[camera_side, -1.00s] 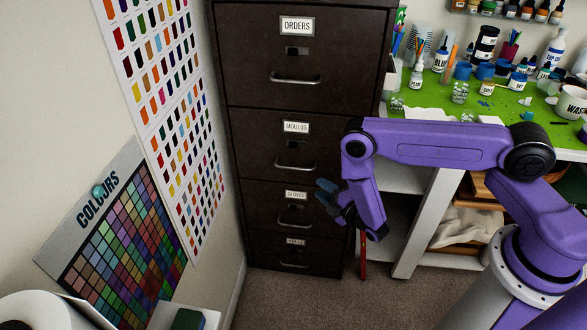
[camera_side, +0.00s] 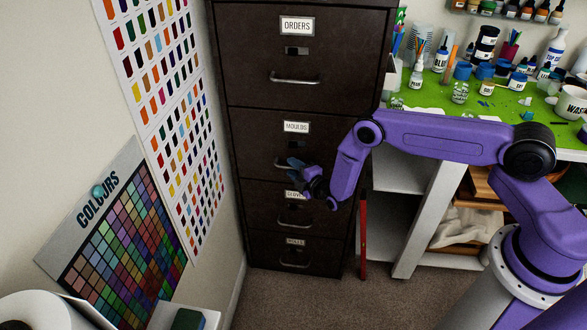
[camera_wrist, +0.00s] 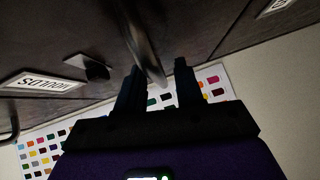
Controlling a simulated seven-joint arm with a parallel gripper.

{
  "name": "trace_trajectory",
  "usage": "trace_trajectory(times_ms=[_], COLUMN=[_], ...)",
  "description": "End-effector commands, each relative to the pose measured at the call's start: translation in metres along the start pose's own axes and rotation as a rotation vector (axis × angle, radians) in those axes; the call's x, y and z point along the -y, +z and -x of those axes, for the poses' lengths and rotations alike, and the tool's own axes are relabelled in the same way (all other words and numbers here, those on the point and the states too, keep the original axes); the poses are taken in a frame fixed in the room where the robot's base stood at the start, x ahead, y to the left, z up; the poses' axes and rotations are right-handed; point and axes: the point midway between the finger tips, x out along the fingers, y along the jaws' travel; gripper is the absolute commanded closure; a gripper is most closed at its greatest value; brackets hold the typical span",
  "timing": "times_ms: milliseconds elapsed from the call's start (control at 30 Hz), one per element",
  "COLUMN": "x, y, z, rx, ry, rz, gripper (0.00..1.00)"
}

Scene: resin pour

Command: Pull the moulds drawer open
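The moulds drawer (camera_side: 252,150) is the second one down in a dark brown metal cabinet and sits flush with the other drawers. Its white label and latch show in the side view, and the label appears upside down in the wrist view (camera_wrist: 42,83). Its curved metal bar handle (camera_wrist: 143,45) reaches into the space between my fingers in the wrist view. In the side view my gripper (camera_side: 297,167) is in front of this handle and hides most of it. The fingers (camera_wrist: 160,72) are apart. Whether either finger touches the bar I cannot tell.
The orders drawer (camera_side: 252,60) is above; the gloves drawer (camera_side: 262,210) and another drawer (camera_side: 265,252) are below, all shut. A workbench with a green top (camera_side: 430,97) stands right of the cabinet. A wall with colour charts (camera_side: 165,75) is close on the left. Carpet (camera_side: 320,300) in front is clear.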

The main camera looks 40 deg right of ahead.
Motion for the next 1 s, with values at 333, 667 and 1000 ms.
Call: trace_trajectory(times_ms=[333,667,1000], x=[0.000,0.000,0.005], y=[0.000,0.000,-0.017], z=[-0.006,-0.005,0.010], rx=[0.000,0.000,-0.004], ry=[-0.001,0.000,-0.002], rz=[0.000,0.000,0.003], gripper=[0.64,1.00,1.00])
